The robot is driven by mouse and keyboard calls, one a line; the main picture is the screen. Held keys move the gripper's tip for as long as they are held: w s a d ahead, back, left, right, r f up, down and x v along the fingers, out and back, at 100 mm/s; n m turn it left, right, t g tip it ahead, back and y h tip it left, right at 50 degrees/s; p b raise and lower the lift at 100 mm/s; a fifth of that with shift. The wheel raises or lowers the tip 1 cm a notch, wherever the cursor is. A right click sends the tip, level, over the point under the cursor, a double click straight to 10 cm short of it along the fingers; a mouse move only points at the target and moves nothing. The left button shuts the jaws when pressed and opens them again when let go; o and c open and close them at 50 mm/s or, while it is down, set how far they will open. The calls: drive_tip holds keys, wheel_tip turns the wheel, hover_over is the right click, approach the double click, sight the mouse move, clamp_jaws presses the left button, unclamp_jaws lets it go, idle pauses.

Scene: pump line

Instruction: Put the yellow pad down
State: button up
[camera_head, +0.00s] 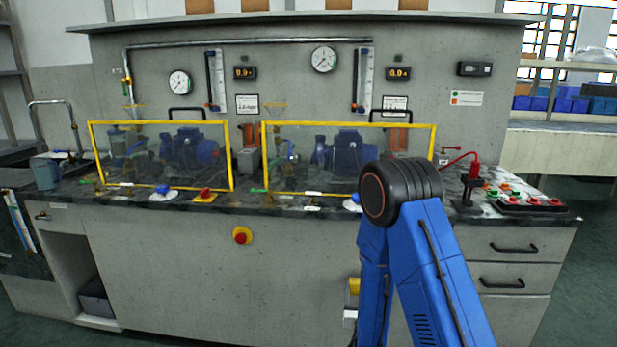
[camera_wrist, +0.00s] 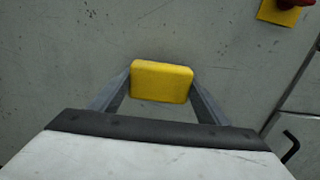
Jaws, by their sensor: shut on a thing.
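The yellow pad (camera_wrist: 162,80) is a rounded block held between the two grey fingers of my gripper (camera_wrist: 161,88) in the wrist view. My gripper is shut on it. Behind the pad is a plain grey scratched surface, and the gap to it cannot be judged. In the head view a small yellow part of the pad (camera_head: 354,286) shows beside my blue arm, in front of the grey cabinet and below the worktop edge. My arm hides most of the gripper there.
The dark worktop (camera_head: 330,208) carries two yellow-framed guards (camera_head: 232,156) over blue pumps. A red stop button (camera_head: 241,235) is on the cabinet front. Drawers (camera_head: 515,246) are below.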

drive_tip(key=shift+s+d+r, duration=0.1)
drive_tip(key=shift+d+r, duration=0.65)
drive_tip(key=shift+a+r, duration=0.2)
drive_tip(key=shift+r, duration=0.75)
drive_tip(key=shift+a+r, duration=0.15)
drive_tip(key=shift+r, duration=0.8)
drive_tip(key=shift+a+r, duration=0.2)
drive_tip(key=shift+r, duration=0.75)
